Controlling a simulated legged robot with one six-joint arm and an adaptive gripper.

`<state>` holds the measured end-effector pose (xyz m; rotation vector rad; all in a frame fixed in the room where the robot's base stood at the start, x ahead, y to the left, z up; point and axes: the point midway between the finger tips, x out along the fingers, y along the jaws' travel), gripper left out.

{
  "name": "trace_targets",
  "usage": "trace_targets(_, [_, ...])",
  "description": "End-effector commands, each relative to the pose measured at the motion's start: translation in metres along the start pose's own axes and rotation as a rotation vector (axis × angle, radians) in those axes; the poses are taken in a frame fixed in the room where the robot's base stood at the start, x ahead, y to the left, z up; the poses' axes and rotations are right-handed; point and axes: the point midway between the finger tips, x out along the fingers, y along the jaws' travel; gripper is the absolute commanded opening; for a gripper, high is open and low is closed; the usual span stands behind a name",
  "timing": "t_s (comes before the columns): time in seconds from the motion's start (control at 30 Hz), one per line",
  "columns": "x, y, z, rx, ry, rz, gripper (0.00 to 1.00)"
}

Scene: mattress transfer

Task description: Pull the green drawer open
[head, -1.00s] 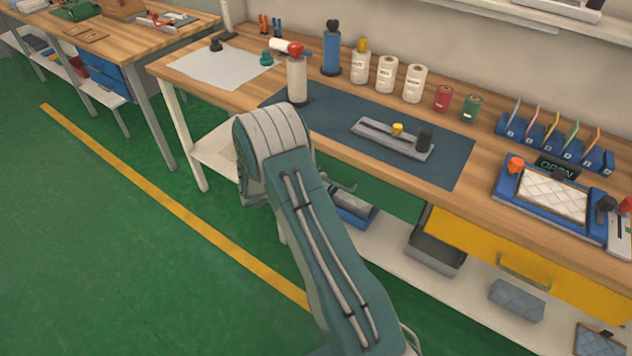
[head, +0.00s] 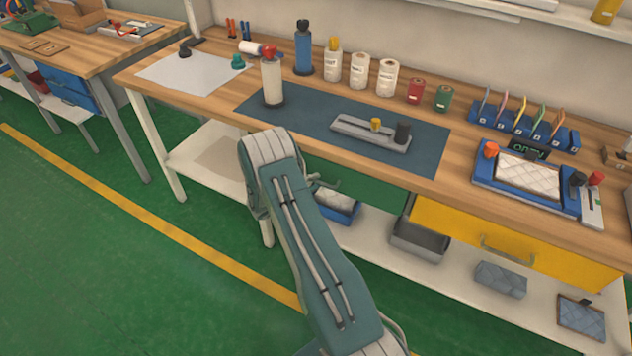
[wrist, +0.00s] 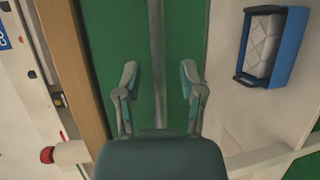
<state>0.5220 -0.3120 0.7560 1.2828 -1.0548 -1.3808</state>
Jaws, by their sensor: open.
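The green drawer (head: 365,188) is under the workbench, left of the yellow drawer, and its front looks closed. My arm hides its left part in the head view. My gripper (head: 325,184) is mostly hidden behind my arm there, near the drawer's left side. In the wrist view, my gripper (wrist: 159,75) is open and empty, its fingers apart in front of green surface (wrist: 112,60). A grey bar (wrist: 157,40) runs between the fingers in the picture. I cannot tell whether it is the drawer's handle or whether the fingers are around it.
The workbench top (head: 205,95) overhangs the drawer; its wooden edge (wrist: 75,70) is left in the wrist view. A blue bin (wrist: 285,50) sits on the lower shelf (wrist: 225,60). The yellow drawer (head: 455,228) is to the right. The floor to the left is clear.

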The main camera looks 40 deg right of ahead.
Motion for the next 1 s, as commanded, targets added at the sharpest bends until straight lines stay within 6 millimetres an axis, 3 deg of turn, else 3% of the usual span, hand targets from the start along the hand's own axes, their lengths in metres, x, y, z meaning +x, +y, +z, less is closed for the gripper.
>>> trace_targets(0.13, [0.011,0.000,0.001,0.000,-0.002,-0.001,0.51])
trace_targets(0.37, [0.011,0.000,0.001,-0.001,-0.001,-0.001,0.51])
trace_targets(0.4, [0.011,0.000,0.001,-0.001,-0.001,-0.001,0.42])
trace_targets(0.5, [0.010,0.000,0.001,-0.001,-0.001,0.000,0.00])
trace_targets(0.83, [0.007,-0.002,0.001,-0.002,0.001,-0.002,0.00])
trace_targets(1.0, [-0.012,-0.006,0.007,-0.004,0.005,-0.003,0.00])
